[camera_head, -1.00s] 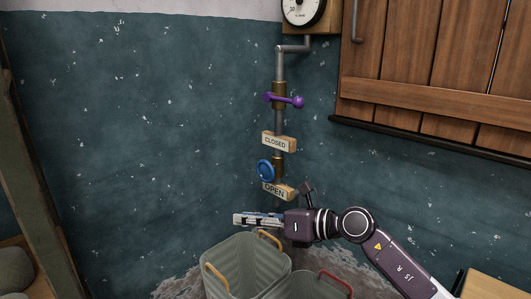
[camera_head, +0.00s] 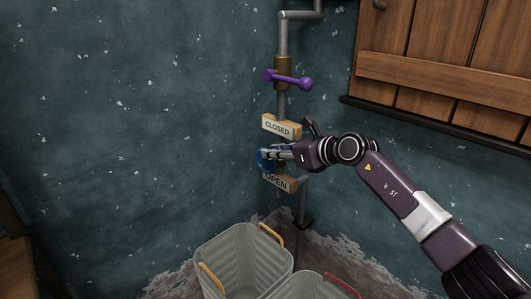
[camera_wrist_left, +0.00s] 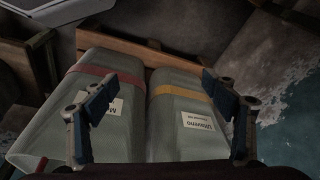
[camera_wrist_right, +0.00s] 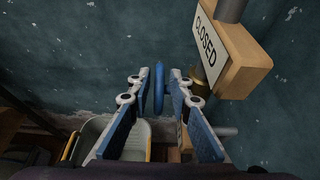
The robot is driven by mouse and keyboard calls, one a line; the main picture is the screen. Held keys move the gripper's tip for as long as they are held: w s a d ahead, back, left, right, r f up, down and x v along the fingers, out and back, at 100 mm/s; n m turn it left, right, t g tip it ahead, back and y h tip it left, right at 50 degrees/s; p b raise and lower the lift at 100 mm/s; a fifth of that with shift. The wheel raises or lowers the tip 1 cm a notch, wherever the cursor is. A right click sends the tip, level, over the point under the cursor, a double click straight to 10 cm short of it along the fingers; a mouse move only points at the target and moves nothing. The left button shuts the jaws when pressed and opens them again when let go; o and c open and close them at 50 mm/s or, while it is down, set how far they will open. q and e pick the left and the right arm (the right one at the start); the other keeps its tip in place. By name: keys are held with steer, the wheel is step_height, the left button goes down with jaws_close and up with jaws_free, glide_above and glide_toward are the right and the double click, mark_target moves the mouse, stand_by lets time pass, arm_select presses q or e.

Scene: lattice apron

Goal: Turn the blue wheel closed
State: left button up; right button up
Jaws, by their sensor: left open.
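The blue wheel (camera_head: 262,162) sits on the wall pipe between the CLOSED sign (camera_head: 281,127) and the OPEN sign (camera_head: 278,182). In the head view my right gripper (camera_head: 272,153) is at the wheel and partly covers it. In the right wrist view the wheel (camera_wrist_right: 158,90) shows edge-on between the two fingers of the right gripper (camera_wrist_right: 159,78). The fingers are open, with a gap visible on each side of the wheel. In the left wrist view my left gripper (camera_wrist_left: 160,90) is open and empty above two bins.
A purple lever (camera_head: 288,80) is on the same pipe above the CLOSED sign. Grey bins, one with yellow handles (camera_head: 245,262) and one with a red handle (camera_head: 343,284), stand below. A wooden shutter (camera_head: 440,65) is at upper right. The wall left of the pipe is clear.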

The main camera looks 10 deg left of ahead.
mark_target(265, 173)
steer(key=shift+x, duration=0.75)
arm_select(q)
steer(key=shift+b+v, duration=0.35)
steer(key=shift+v, duration=1.15)
arm_select(e)
steer(key=shift+x, duration=1.2)
jaws_close()
